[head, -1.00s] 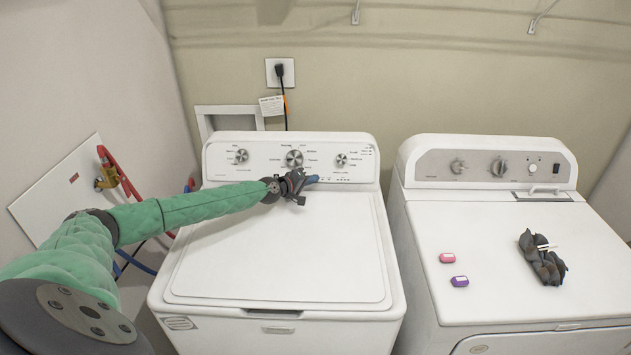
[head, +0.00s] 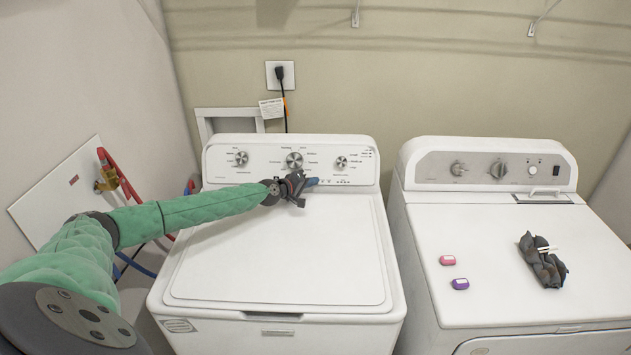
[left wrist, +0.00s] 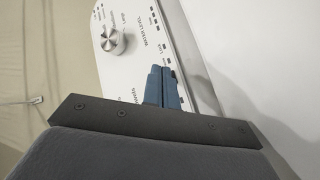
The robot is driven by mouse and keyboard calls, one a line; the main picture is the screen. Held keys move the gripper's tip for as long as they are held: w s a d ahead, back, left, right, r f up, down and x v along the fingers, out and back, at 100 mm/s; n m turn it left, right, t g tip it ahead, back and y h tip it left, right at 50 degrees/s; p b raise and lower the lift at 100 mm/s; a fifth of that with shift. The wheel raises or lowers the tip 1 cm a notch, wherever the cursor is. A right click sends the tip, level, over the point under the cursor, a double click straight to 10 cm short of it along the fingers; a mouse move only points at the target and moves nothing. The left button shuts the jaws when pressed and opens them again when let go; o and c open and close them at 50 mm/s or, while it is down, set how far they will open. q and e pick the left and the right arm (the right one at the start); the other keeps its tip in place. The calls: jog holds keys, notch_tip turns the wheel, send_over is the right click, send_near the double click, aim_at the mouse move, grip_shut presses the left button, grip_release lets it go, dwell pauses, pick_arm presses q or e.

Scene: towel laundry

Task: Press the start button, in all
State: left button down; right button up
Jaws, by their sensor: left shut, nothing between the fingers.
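The top-load washer (head: 280,250) stands in the middle of the head view with its lid down. Its control panel (head: 225,168) has three knobs and a row of small buttons low on the right. My left gripper (head: 312,182) is shut and empty, its blue fingertips at the lower edge of the panel near those buttons. In the left wrist view the shut fingertips (left wrist: 163,88) lie over the row of small dark buttons, beside a knob (left wrist: 112,40). I cannot tell whether they touch a button; the fingers hide part of the row. My right gripper is not in view.
A dryer (head: 480,225) stands to the right of the washer. Hoses and a wall outlet (head: 280,73) are behind. The washer lid is clear.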

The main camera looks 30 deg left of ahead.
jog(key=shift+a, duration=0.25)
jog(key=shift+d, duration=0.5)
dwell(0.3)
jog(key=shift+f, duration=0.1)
pick_arm(q)
jog(key=shift+w+a+f+b, duration=0.1)
jog(key=shift+w+f+b, duration=0.1)
jog(key=shift+b, duration=0.15)
jog(key=shift+w, duration=0.1)
jog(key=shift+a, duration=0.1)
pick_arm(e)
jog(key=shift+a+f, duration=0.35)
pick_arm(q)
jog(key=shift+w+a+f+b, duration=0.2)
jog(key=shift+w+f+b, duration=0.1)
jog(key=shift+b, duration=0.45)
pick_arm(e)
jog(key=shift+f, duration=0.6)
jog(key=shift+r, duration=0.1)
